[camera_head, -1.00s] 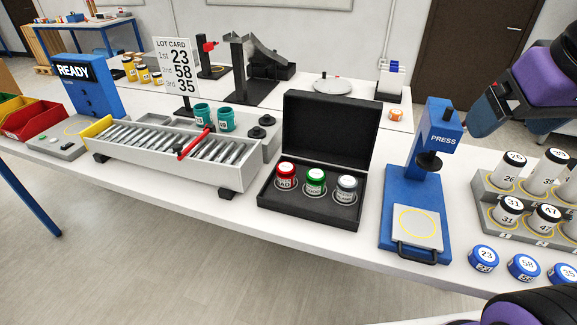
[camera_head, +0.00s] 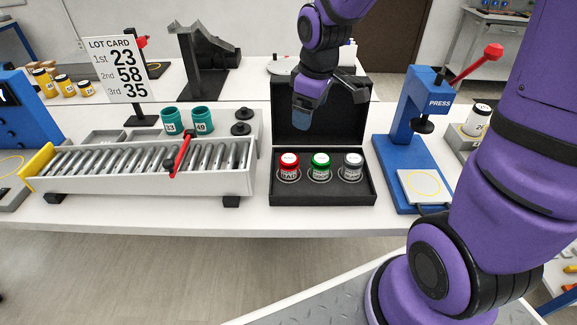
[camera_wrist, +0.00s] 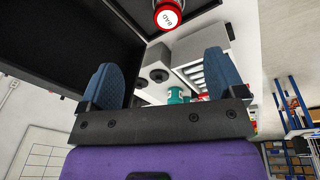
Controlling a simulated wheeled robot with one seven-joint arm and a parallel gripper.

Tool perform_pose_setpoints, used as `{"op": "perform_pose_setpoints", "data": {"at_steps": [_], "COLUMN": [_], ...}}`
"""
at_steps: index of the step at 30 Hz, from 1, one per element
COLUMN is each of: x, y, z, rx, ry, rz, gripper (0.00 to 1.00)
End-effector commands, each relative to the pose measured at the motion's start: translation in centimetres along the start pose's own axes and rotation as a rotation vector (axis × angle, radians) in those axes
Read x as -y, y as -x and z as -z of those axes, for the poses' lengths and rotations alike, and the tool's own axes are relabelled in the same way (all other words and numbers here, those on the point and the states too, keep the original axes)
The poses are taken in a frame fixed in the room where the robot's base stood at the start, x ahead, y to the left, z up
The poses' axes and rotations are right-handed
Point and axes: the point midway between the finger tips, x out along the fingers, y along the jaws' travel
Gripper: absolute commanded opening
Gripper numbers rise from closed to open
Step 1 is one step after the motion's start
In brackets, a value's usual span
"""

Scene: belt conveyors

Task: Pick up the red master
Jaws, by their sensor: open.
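The red master (camera_head: 289,167) is a small cylinder with a red cap and a white label. It stands upright at the left in the open black case (camera_head: 322,191), beside a green-capped one (camera_head: 320,167) and a grey one (camera_head: 352,167). My gripper (camera_head: 310,116) is above the case, in front of its raised lid, apart from the masters. In the wrist view its two blue fingers (camera_wrist: 160,78) are spread with nothing between them. The red master's top (camera_wrist: 168,15) shows at the upper edge of that view, beyond the fingertips.
The case's raised lid (camera_head: 350,118) stands close behind my gripper. A blue press (camera_head: 400,160) is to the right. A roller conveyor (camera_head: 130,180) with a red lever and two teal cups (camera_head: 172,121) is to the left.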

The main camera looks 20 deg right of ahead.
Motion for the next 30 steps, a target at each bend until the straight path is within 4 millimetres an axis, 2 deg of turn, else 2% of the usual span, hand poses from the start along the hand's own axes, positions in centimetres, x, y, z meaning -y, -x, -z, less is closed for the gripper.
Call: {"op": "perform_pose_setpoints", "data": {"at_steps": [1, 3, 9, 17, 27, 30], "x": [-0.1, -0.2, -0.2, 0.1, 0.7, 0.7], "y": [-1.6, -3.4, -7.5, -9.9, -14.2, -14.9], "z": [0.4, 1.1, 2.3, 2.9, 2.9, 2.9], "rx": [0.009, 0.010, 0.006, -0.003, -0.001, -0.003], "ry": [0.030, 0.078, 0.181, 0.234, 0.235, 0.234], "rz": [0.023, 0.046, 0.104, 0.133, 0.135, 0.133], "gripper": [0.89, 0.89, 0.89, 0.89, 0.89, 0.89]}}
